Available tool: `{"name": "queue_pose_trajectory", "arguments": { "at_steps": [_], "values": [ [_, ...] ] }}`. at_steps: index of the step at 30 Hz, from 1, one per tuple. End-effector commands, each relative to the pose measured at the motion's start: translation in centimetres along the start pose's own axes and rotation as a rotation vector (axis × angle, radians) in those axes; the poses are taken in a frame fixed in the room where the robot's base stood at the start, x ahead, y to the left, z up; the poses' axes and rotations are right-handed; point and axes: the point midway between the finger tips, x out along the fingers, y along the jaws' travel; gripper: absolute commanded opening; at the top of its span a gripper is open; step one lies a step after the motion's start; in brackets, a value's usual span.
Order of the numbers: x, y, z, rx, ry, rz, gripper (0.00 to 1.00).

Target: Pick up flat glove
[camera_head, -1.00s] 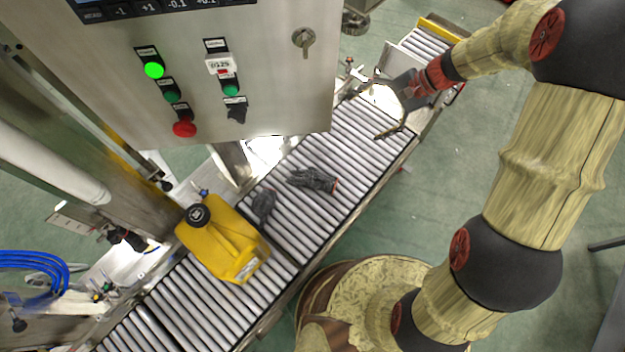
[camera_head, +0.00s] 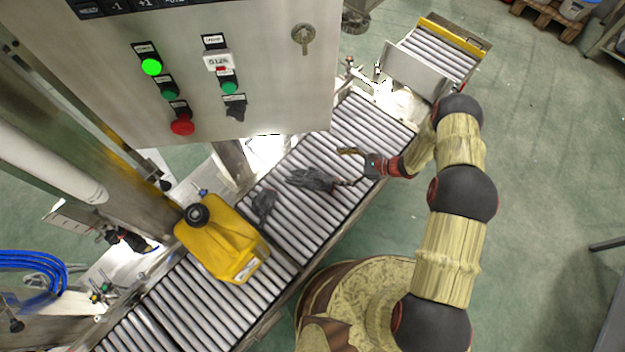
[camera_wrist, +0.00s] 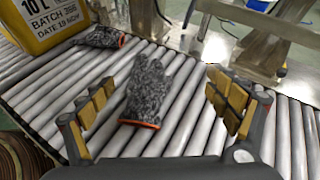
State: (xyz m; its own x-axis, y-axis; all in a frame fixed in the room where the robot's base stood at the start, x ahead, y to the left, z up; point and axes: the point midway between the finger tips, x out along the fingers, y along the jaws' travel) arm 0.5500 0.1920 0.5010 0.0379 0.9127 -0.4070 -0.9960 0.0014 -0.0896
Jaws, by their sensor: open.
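A flat grey knitted glove (camera_head: 312,179) with an orange cuff edge lies on the conveyor rollers. In the wrist view this glove (camera_wrist: 150,92) lies between my open fingers, cuff towards me, fingers pointing away. A second dark glove (camera_head: 263,203) lies beside the yellow canister; in the wrist view this glove (camera_wrist: 101,38) looks more bunched up. My gripper (camera_head: 346,168) is open and empty, just right of the flat glove's cuff. In the wrist view my gripper (camera_wrist: 158,100) has one finger on each side of the glove, with no visible contact.
A yellow canister (camera_head: 222,243) stands on the conveyor (camera_head: 330,222) left of the gloves. A steel control cabinet (camera_head: 270,90) overhangs the far side. The rollers around the flat glove are clear.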

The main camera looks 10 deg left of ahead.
Motion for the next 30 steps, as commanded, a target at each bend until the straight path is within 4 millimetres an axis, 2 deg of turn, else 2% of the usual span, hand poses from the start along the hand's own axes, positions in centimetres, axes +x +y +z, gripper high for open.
{"name": "queue_pose_trajectory", "arguments": {
  "at_steps": [1, 3, 9, 20, 27, 30],
  "values": [
    [0.8, 0.9, -1.6, 0.034, -0.007, -0.014, 0.89],
    [1.6, 1.7, -3.2, 0.069, -0.014, -0.033, 0.89],
    [2.9, 3.0, -5.6, 0.121, -0.023, -0.063, 0.89],
    [6.3, 3.2, -5.7, 0.126, -0.024, -0.065, 0.89],
    [9.7, 3.6, -5.5, 0.126, -0.023, -0.064, 0.89],
    [10.5, 3.5, -5.4, 0.126, -0.023, -0.065, 0.89]
  ]
}}
